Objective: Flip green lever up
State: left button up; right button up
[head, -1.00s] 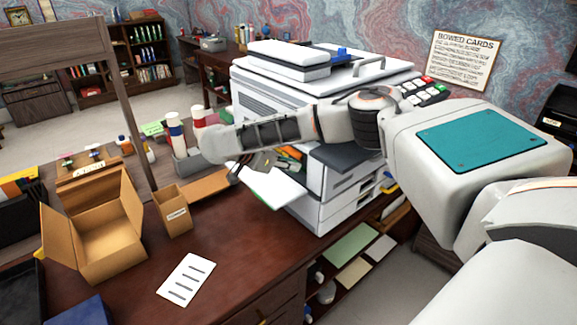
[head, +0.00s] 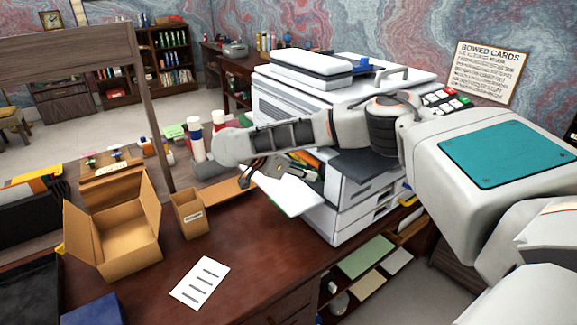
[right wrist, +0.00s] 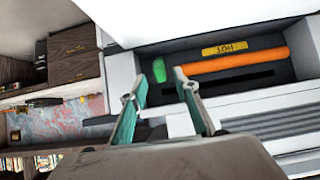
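The green lever (right wrist: 159,69) is a small green tab in the dark open bay of the white copier (head: 300,105). It sits at the left end of an orange roller (right wrist: 230,60), just beyond my right gripper. My right gripper (right wrist: 163,92) has its two fingers spread apart with nothing between them. The lever shows just past the gap, nearer the left fingertip; I cannot tell whether anything touches. In the head view my right gripper (head: 263,168) is at the copier's open left side, where my arm partly hides the bay. My left gripper is not in view.
A yellow label (right wrist: 230,47) is above the roller. A white panel (head: 290,192) sticks out below the bay. An open cardboard box (head: 125,235), a small brown box (head: 188,214) and a white sheet (head: 200,283) occupy the desk (head: 250,245).

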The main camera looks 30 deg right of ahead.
jog(key=v, duration=1)
